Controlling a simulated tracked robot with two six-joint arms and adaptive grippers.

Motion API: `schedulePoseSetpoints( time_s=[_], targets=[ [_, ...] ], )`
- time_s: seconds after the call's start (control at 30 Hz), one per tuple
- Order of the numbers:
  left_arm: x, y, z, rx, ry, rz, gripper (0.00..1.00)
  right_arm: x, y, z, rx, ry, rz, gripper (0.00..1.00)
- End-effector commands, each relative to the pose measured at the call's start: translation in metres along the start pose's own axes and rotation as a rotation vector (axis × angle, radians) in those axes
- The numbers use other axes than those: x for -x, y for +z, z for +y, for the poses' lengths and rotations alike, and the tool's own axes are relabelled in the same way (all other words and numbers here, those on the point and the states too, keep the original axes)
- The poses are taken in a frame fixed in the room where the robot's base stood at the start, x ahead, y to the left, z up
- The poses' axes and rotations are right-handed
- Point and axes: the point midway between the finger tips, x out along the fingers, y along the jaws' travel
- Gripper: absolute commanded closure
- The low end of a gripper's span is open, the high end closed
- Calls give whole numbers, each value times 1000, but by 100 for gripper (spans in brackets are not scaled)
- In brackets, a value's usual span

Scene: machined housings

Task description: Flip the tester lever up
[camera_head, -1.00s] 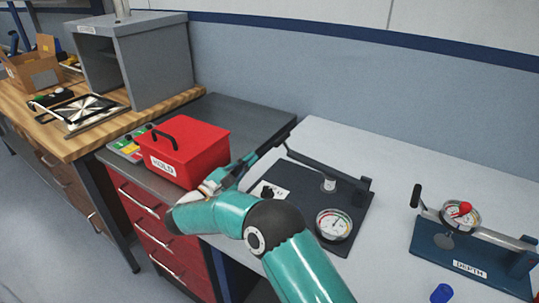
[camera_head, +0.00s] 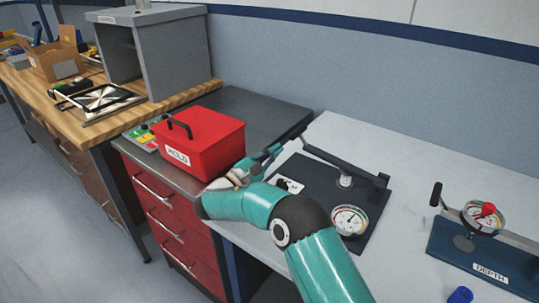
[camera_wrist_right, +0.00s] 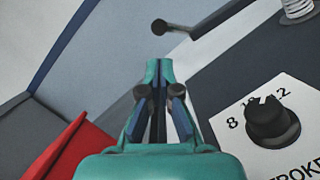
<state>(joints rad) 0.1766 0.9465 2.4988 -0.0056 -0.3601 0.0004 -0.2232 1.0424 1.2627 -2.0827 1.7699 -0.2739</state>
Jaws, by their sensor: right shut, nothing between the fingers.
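The tester is a dark plate (camera_head: 328,212) on the light bench, with a round gauge (camera_head: 349,221) and a dark lever (camera_head: 343,161). The lever runs from a pivot block at the plate's right side toward the back left, lying low over the plate. In the right wrist view, a black ball (camera_wrist_right: 159,27) sits on a short rod at its end. The black stroke knob (camera_wrist_right: 272,123) is at the right there. My right gripper (camera_head: 279,150) is shut and empty, just left of the lever's end; its closed tips (camera_wrist_right: 158,63) appear below the ball, apart from it in the picture. My left gripper is out of view.
A red box marked HOLD (camera_head: 203,144) stands on the dark cabinet left of my right gripper. A blue depth gauge stand (camera_head: 480,256) and a blue cap (camera_head: 460,295) are at the right. Bench surface behind the tester is clear.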

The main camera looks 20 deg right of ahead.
Motion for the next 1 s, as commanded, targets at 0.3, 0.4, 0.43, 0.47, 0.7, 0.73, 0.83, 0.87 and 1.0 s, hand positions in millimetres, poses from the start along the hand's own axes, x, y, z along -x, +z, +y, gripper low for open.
schedulePoseSetpoints(
  time_s=[0.3,0.4,0.43,0.47,0.7,0.73,0.83,0.87,1.0],
  targets=[
    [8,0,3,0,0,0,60,-50,1,0,0,-1,-1,100],
    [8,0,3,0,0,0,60,-57,0,0,0,0,0,100],
    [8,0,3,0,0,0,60,-58,0,0,1,0,0,100],
    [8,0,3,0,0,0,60,-59,0,0,1,0,0,100],
    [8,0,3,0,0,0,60,-60,0,0,1,0,1,100],
    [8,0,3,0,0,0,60,-60,0,0,1,0,1,100],
    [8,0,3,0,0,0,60,-60,0,0,0,0,0,100],
    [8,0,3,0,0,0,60,-60,0,0,-2,0,0,100],
    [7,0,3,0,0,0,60,-61,4,3,-19,-4,0,100]
  ],
)
